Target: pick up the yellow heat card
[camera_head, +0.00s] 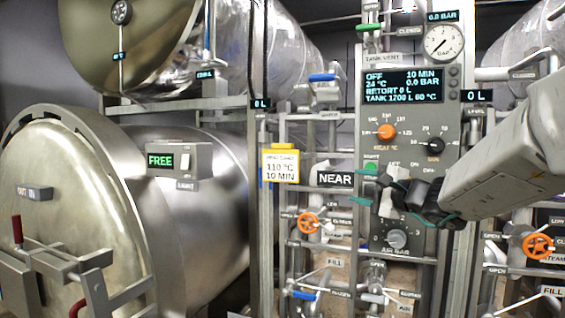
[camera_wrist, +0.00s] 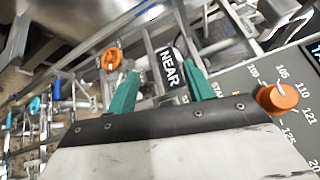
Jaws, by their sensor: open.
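The yellow heat card (camera_head: 281,165) hangs upright in the middle of the head view, on a grey post just left of the NEAR sign. It has a yellow frame and a white face reading 110 °C and 10 MIN. My gripper (camera_head: 388,201) is to the right of the card and apart from it, in front of the lower control panel. Its teal fingers are spread and empty. In the wrist view, my gripper (camera_wrist: 160,72) shows both teal fingers apart, with the NEAR sign seen between them. I cannot make out the card in the wrist view.
The control panel (camera_head: 412,122) with orange and black knobs stands behind my gripper. The NEAR sign (camera_head: 335,179) is between card and gripper. An orange valve wheel (camera_head: 308,223) and pipes lie below. A large steel retort (camera_head: 75,205) fills the left.

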